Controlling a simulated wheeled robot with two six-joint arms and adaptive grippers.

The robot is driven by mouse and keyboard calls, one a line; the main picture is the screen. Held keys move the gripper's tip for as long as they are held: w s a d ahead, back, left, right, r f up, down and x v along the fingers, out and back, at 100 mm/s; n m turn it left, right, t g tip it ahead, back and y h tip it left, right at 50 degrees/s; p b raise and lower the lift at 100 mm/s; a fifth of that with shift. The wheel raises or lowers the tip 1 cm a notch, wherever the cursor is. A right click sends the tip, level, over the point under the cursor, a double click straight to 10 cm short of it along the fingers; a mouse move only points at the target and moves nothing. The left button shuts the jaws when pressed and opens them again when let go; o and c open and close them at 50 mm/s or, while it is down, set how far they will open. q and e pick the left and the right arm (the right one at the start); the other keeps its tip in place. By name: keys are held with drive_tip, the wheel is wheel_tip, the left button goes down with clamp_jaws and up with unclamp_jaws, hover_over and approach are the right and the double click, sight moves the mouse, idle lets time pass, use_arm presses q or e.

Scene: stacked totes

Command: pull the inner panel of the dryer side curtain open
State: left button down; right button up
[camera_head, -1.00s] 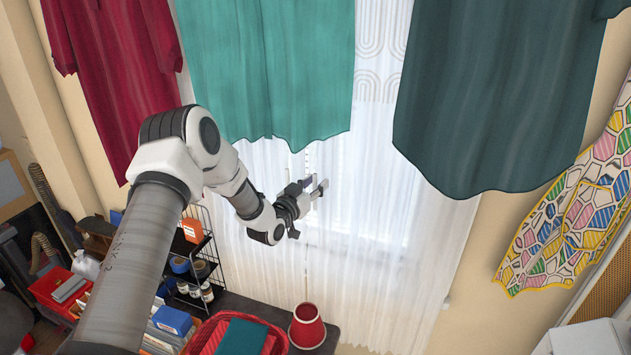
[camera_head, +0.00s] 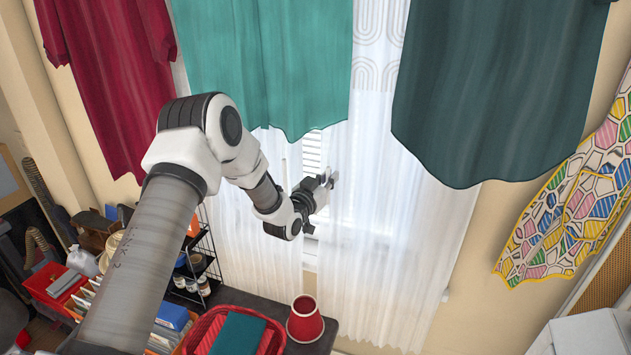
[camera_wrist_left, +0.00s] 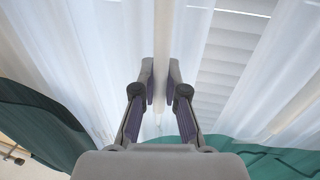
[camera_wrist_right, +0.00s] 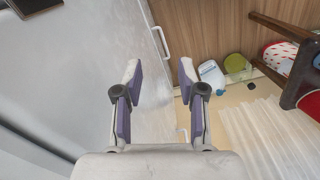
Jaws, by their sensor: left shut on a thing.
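White sheer curtain panels hang over the window in the head view. My left gripper (camera_head: 328,181) is at the inner edge of the right-hand panel (camera_head: 375,225). In the left wrist view, its fingers (camera_wrist_left: 161,80) are shut on a narrow fold of this panel (camera_wrist_left: 95,65). The left-hand panel (camera_head: 262,215) hangs on the other side of a gap. White blinds (camera_head: 312,150) show in the gap, and also in the left wrist view (camera_wrist_left: 225,70). My right gripper (camera_wrist_right: 160,78) is open and empty in the right wrist view, outside the head view.
Teal cloth (camera_head: 265,60), dark green cloth (camera_head: 490,90) and a red garment (camera_head: 110,80) hang in front. A red cone-shaped object (camera_head: 305,322) and a red basket (camera_head: 200,335) stand below. A white surface with a handle (camera_wrist_right: 160,42) is close to my right gripper.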

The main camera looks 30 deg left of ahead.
use_arm(q)
drive_tip(key=w+d+b, duration=0.1)
drive_tip(key=d+b, duration=0.1)
drive_tip(key=d, duration=0.5)
drive_tip(key=w+d+b, duration=0.2)
drive_tip(key=d, duration=0.5)
drive_tip(key=w+d+b, duration=0.2)
drive_tip(key=d, duration=0.6)
drive_tip(key=shift+w+d, duration=0.1)
drive_tip(key=c, duration=1.2)
unclamp_jaws()
drive_tip(key=shift+r, duration=0.1)
drive_tip(key=s, duration=1.2)
drive_tip(key=shift+s+d, duration=0.2)
drive_tip(key=shift+d, duration=0.05)
